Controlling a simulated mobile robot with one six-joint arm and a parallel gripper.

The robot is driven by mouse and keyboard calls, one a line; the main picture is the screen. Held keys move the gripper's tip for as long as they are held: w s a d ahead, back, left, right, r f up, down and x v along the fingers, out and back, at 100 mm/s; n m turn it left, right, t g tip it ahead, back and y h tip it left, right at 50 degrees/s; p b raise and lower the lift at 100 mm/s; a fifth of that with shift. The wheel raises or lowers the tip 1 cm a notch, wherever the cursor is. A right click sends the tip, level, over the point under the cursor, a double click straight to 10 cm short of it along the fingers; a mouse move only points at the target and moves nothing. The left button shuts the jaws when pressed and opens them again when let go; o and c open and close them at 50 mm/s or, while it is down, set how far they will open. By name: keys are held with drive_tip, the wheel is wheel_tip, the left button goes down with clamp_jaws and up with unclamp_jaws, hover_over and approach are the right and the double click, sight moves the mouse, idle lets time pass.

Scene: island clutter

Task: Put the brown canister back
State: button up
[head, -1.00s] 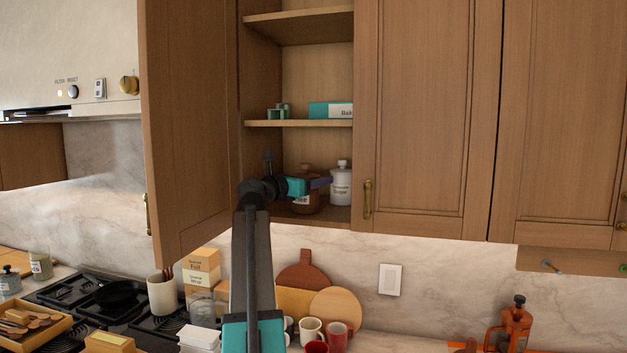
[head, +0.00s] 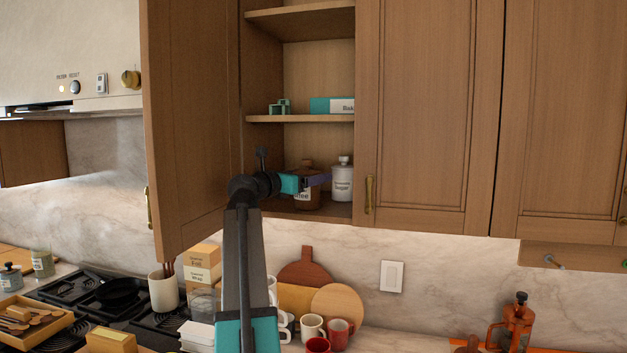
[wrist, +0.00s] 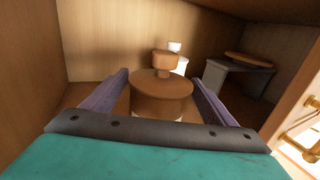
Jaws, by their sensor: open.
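The brown canister (head: 309,200), with a round wooden knobbed lid and a pale label, stands upright on the bottom shelf (head: 333,211) of the open cabinet. My gripper (head: 318,180) reaches in from the left at the canister's upper part and partly covers it. In the wrist view the canister (wrist: 161,88) shows between the two purple fingers of my gripper (wrist: 160,79). The fingers are open, with a gap on each side of the lid. The canister's lower part is hidden in the wrist view.
A white canister (head: 342,181) stands just right of the brown one. The open door (head: 190,120) is at the left, the shut door (head: 425,110) at the right. A shelf above holds a teal box (head: 330,105). Mugs (head: 312,327) and boards stand on the counter below.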

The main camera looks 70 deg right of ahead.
drive_tip(key=shift+b+v, duration=0.65)
drive_tip(key=shift+v, duration=1.55)
